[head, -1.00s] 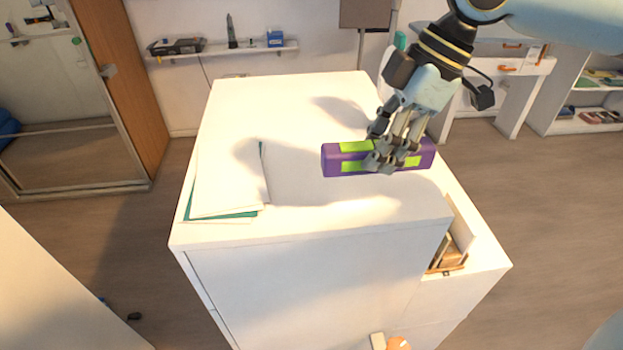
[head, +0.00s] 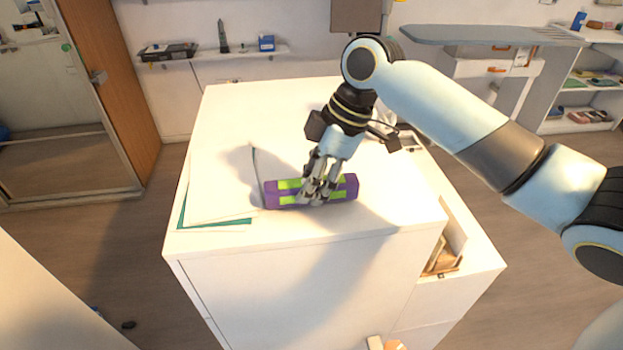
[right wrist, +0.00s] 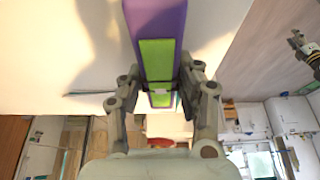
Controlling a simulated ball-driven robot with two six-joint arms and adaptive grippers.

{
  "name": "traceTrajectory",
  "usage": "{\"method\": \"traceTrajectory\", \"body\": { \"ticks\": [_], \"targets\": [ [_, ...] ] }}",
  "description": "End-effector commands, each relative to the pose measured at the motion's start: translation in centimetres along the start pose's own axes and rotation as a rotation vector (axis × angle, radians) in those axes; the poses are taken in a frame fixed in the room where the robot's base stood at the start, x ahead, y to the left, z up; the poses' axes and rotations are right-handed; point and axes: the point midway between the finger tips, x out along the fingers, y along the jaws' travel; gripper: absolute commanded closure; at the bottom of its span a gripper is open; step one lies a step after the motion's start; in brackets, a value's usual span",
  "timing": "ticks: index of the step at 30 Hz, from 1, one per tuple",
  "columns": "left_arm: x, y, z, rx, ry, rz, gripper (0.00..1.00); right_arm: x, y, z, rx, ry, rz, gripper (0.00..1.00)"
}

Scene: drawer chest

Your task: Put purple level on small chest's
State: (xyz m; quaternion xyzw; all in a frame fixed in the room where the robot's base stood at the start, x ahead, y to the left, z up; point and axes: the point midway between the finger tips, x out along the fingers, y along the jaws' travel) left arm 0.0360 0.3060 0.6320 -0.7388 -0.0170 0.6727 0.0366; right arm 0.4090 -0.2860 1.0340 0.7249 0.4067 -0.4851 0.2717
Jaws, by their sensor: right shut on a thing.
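The purple level (head: 268,194), a purple bar with bright green panels, is held across the top of the white chest (head: 240,115). My right gripper (head: 318,192) is shut around its middle from above. The level lies about level with the top and close to it; I cannot tell whether it touches. In the right wrist view the level (right wrist: 158,35) runs between the two fingers (right wrist: 160,92), its far end partly hidden. My left gripper is not in view in the head view.
White papers with a teal edge (head: 215,195) lie on the top, left of the level. An open compartment (head: 445,250) with brown items is at the chest's right side. A wall shelf (head: 215,52) stands behind. The top's back left is clear.

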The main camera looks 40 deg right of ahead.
Motion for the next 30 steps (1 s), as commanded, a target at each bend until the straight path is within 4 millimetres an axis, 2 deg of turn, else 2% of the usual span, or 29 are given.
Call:
{"method": "traceTrajectory", "body": {
  "ticks": [11,12,17,26,30],
  "targets": [
    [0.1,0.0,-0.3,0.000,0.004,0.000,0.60,0.5,0.0,0.2,0.000,0.000,0.001,1.00],
    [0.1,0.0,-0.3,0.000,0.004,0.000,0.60,0.5,0.0,0.2,0.000,0.000,0.001,0.65],
    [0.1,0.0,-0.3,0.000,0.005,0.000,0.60,0.5,0.0,0.2,0.000,0.000,0.001,0.44],
    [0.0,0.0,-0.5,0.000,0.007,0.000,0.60,0.2,0.0,0.1,-0.001,0.000,0.002,0.44],
    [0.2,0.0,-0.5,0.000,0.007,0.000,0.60,-1.3,0.2,0.2,-0.003,-0.001,0.006,0.44]
  ]
}}
